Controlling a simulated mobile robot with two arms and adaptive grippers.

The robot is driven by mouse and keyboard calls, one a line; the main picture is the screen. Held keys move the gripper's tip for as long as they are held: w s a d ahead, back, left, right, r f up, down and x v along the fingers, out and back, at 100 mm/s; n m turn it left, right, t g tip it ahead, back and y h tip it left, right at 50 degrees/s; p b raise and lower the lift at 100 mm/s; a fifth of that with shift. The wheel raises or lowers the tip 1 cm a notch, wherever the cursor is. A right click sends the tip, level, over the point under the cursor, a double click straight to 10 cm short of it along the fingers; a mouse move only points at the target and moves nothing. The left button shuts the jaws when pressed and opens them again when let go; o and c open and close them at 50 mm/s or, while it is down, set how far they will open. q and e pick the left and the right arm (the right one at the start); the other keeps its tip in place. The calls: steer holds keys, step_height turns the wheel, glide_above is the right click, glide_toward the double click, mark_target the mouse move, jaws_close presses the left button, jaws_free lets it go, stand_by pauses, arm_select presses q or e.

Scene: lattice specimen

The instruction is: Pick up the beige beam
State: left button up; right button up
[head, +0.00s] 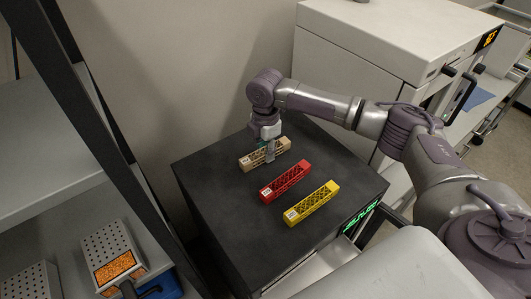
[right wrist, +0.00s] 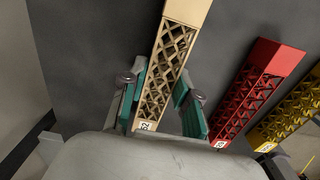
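The beige beam (head: 254,158) is a lattice bar lying on the dark top of a cabinet, farthest back of three beams. My right gripper (head: 269,150) is down over its right half, pointing downward. In the right wrist view the teal-padded fingers of the gripper (right wrist: 162,80) stand on either side of the beige beam (right wrist: 180,35), close to its sides. They look open, with a narrow gap on the left side. My left gripper is not in view.
A red beam (head: 285,181) and a yellow beam (head: 312,204) lie in front of the beige one on the dark cabinet top (head: 225,205). A wall stands behind. A large pale machine (head: 395,40) stands at the back right. A shelf with a perforated box (head: 112,252) is at the left.

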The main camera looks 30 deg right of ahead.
jaws_close()
steer(key=shift+r, duration=0.15)
